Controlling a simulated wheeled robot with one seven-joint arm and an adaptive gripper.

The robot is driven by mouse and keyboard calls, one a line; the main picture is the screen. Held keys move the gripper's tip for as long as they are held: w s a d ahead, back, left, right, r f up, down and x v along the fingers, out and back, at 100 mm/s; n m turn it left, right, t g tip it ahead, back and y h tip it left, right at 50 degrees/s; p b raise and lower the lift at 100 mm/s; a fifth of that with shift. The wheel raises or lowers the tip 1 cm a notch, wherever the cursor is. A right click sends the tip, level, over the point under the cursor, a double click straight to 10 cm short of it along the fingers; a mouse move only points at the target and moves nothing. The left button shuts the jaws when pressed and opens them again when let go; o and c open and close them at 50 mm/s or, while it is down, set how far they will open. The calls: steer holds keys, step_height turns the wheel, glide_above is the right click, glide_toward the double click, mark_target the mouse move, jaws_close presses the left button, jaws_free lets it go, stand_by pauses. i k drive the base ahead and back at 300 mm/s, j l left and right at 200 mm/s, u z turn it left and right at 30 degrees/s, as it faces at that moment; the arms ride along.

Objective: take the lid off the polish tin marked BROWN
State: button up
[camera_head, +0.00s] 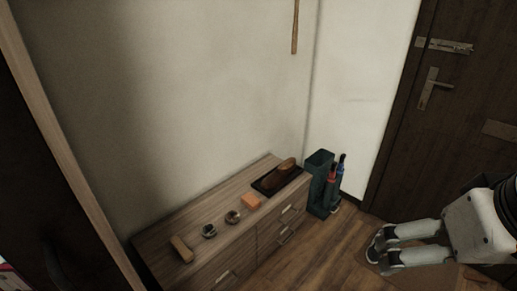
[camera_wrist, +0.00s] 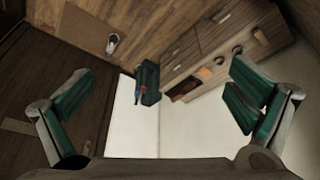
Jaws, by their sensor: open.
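Two small round tins stand on top of the wooden dresser (camera_head: 163,250). One looks dark (camera_head: 209,231), and the other looks brownish (camera_head: 232,217). They also show small in the wrist view, the dark one (camera_wrist: 238,50) and the brownish one (camera_wrist: 219,60). Their markings are too small to read, so I cannot tell which says BROWN. I cannot make out their lids clearly. My gripper (camera_head: 374,248) is at the right of the head view, well away from the dresser. Its fingers are spread apart and empty in the wrist view (camera_wrist: 158,98).
A wooden brush-like block (camera_head: 181,248) lies left of the tins. An orange block (camera_head: 250,201) and a dark tray (camera_head: 267,187) with a brown shoe-like object (camera_head: 286,172) lie right. A green stand (camera_head: 318,184) holding umbrellas stands beside the dresser. A dark door (camera_head: 460,120) is at right.

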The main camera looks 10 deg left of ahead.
mark_target(233, 215)
steer(key=i+l, duration=0.1)
steer(key=i, duration=0.6)
steer(key=i+l+u, duration=0.1)
steer(key=i, duration=0.6)
